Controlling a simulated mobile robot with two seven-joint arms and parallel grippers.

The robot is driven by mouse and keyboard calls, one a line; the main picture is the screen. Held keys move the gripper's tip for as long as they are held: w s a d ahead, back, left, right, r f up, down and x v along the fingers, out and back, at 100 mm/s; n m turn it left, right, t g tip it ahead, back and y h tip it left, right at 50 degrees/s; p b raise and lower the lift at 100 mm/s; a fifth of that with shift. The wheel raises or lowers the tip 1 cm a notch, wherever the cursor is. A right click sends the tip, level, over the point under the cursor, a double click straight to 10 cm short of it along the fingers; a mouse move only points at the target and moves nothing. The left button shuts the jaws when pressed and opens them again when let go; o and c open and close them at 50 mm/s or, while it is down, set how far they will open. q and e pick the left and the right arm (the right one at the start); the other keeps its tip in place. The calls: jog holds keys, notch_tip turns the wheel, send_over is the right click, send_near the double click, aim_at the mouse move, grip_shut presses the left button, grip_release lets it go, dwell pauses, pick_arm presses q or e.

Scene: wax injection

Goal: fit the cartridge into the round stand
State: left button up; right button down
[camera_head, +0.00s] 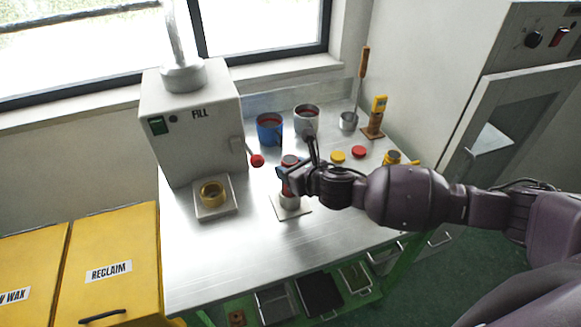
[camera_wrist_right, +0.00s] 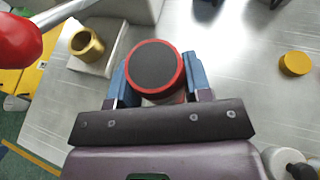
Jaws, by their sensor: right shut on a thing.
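The cartridge (camera_head: 289,187) is a red cylinder with a dark round top, and it shows end-on in the right wrist view (camera_wrist_right: 156,66). My right gripper (camera_head: 290,172) is shut on it, with a blue finger on either side in the wrist view (camera_wrist_right: 155,78). The cartridge looks upright. A pale grey round stand (camera_head: 290,203) on a square plate is directly below it. Whether the cartridge is inside the stand or just above it is hard to tell. In the wrist view the cartridge and gripper hide most of the stand. My left gripper is not in view.
The FILL machine (camera_head: 197,125) with its red-knobbed lever (camera_head: 257,160) stands left, with a brass ring (camera_head: 213,193) on a plate before it. The front table is clear.

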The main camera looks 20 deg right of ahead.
jog(key=shift+f, duration=0.15)
jog(key=shift+c, duration=2.4)
grip_release()
jog(key=shift+s, duration=0.1)
jog(key=v, duration=1)
jog(key=shift+s, duration=0.25)
jog(key=shift+d, duration=0.1)
